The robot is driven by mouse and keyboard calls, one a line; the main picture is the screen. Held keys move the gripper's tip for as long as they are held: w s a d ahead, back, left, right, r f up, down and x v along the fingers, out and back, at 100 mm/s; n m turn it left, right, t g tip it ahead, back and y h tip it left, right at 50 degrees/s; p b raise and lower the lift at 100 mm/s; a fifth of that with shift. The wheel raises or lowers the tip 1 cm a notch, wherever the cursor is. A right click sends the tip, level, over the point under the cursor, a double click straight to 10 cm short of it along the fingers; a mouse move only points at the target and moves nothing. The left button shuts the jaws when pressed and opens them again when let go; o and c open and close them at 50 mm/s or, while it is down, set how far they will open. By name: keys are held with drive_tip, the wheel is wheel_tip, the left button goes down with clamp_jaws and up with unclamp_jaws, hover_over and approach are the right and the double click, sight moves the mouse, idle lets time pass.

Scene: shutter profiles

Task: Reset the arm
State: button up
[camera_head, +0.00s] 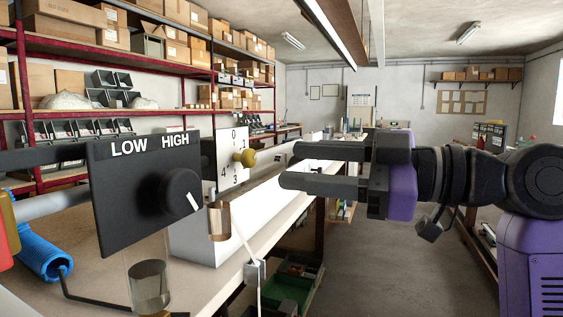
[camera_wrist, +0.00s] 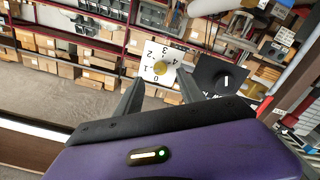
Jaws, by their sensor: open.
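My gripper (camera_head: 292,166), with a purple body and two dark fingers, is open and empty. It is held in the air at the right of the head view, its fingers pointing left. In the wrist view, my open gripper (camera_wrist: 159,78) has one finger on each side of the white dial plate (camera_wrist: 150,62) with its yellow knob, which lies beyond the fingertips. The same dial plate (camera_head: 231,177) stands left of the fingers in the head view, and a gap shows between them. My purple arm (camera_head: 530,262) reaches in from the right, bent at a dark joint.
A black panel (camera_head: 125,210) marked LOW and HIGH, with a black knob (camera_head: 181,192), stands at the left front. Shelves with boxes line the left wall. Floor (camera_head: 400,270) shows clear below the gripper.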

drive_tip(key=shift+s+d, duration=0.15)
drive_tip(key=shift+d, duration=0.25)
